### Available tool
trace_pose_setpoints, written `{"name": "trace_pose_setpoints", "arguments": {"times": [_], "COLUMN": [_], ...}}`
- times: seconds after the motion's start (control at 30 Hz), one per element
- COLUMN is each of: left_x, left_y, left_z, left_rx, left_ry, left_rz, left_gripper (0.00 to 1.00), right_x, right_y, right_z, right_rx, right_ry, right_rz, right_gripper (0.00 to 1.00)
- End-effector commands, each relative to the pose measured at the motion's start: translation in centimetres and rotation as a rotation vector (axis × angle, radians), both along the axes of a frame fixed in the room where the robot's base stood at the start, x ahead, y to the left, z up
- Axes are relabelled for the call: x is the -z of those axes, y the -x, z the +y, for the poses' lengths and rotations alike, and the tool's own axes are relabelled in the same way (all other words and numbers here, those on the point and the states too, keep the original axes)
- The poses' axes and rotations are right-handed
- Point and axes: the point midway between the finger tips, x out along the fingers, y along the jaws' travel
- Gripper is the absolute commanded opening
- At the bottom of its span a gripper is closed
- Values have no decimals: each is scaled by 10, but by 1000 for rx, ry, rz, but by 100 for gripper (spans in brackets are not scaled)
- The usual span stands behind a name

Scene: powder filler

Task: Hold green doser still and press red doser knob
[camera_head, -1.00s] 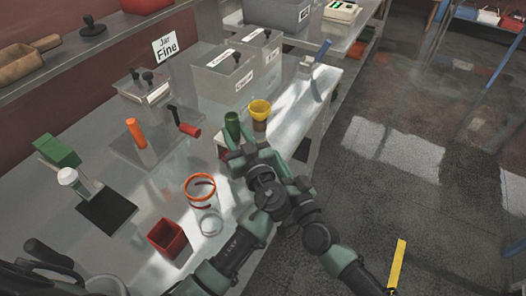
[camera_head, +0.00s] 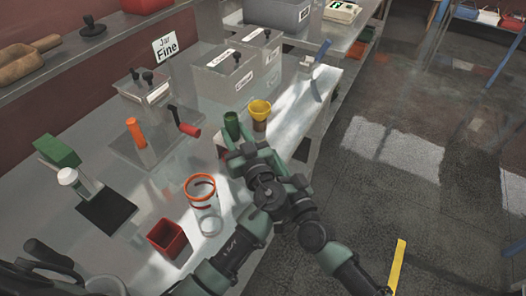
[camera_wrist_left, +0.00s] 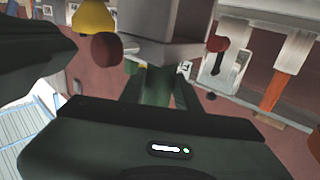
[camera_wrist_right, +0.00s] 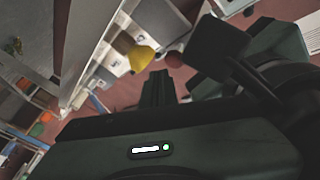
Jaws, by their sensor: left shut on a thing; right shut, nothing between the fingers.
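The green doser (camera_head: 232,125) stands upright near the bench's front edge. My left gripper (camera_head: 238,158) is shut on the green doser. My right gripper (camera_wrist_right: 158,76) is shut and empty, close to a red knob (camera_wrist_right: 173,59) in the right wrist view. I cannot tell whether it touches the knob. My arms hide the doser's lower part in the head view.
An orange-rimmed clear jar (camera_head: 201,190) and a red square cup (camera_head: 168,238) stand at the front left. Clear bins (camera_head: 222,75) stand at the back.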

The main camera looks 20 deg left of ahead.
Motion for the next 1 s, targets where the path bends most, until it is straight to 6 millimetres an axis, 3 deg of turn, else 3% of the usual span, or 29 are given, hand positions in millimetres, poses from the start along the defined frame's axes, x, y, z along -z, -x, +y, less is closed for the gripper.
{"name": "trace_pose_setpoints", "arguments": {"times": [0.03,1.0], "left_x": [1,3], "left_y": [-1,-1], "left_z": [-6,-8], "left_rx": [12,15], "left_ry": [3,7], "left_rz": [2,7], "left_gripper": [0,0], "right_x": [-6,-7], "right_y": [4,2], "right_z": [9,21], "right_rx": [-15,-19], "right_ry": [-7,-5], "right_rz": [-6,-9], "right_gripper": [0,0]}}
